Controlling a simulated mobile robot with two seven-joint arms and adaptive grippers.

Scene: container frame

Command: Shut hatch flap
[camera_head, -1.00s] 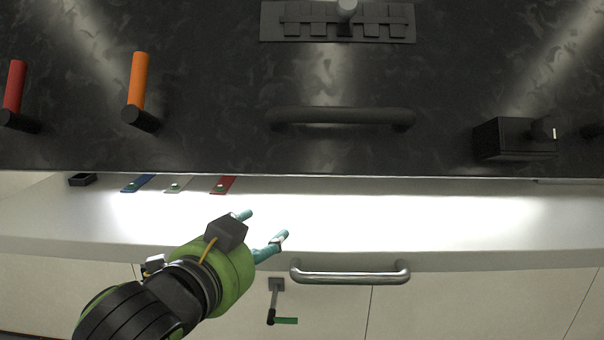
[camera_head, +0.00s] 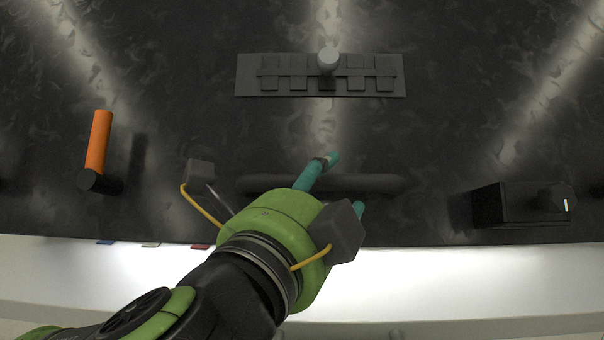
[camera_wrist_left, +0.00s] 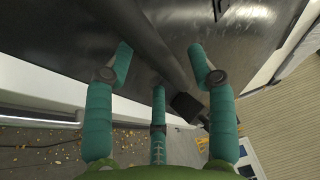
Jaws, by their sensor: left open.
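The hatch flap (camera_head: 430,130) is a large dark marbled panel filling the upper head view, its lower edge above the white lit surface. A black bar handle (camera_head: 383,184) runs across it near that edge. My left gripper (camera_head: 346,183) is in front of the handle and hides part of it. In the left wrist view its teal fingers (camera_wrist_left: 160,62) are spread open, with the black bar (camera_wrist_left: 160,50) running diagonally between them. I cannot tell whether any finger touches the bar. My right gripper is not in view.
An orange lever (camera_head: 99,142) sticks out at the left of the panel. A grey slotted plate with a knob (camera_head: 320,80) is above the handle. A black box (camera_head: 510,205) is at the right. The white lit surface (camera_head: 450,275) below is largely clear.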

